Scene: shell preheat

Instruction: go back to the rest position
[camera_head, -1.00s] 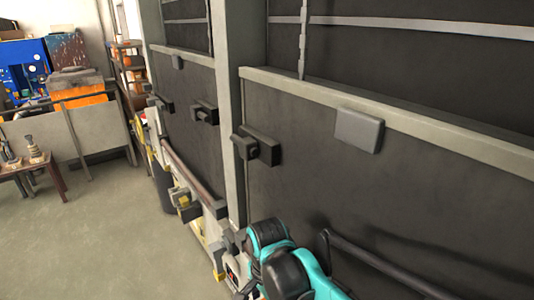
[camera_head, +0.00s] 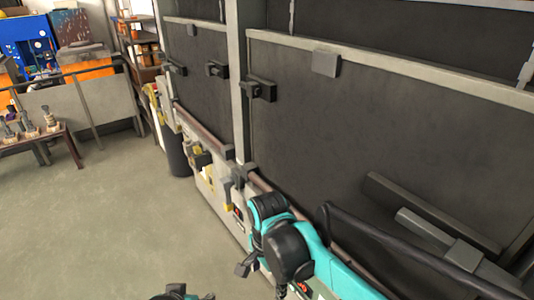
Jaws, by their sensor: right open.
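My right arm comes in from the lower right, teal and black, bent beside the dark panelled unit. My right gripper (camera_head: 273,277) shows below its wrist, near the bottom edge. Its grey fingers are apart, with nothing seen between them. Part of the gripper is hidden by the dark wrist. A small teal and black part of mine shows at the bottom edge, left of the right arm, mostly cut off. My left gripper cannot be made out.
A tall unit with dark panels (camera_head: 350,125) and a light frame fills the right side, close to my right arm. A dark bin (camera_head: 178,152) stands at its left. A low table (camera_head: 40,142) with tools is at the far left. The floor (camera_head: 110,220) between is clear.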

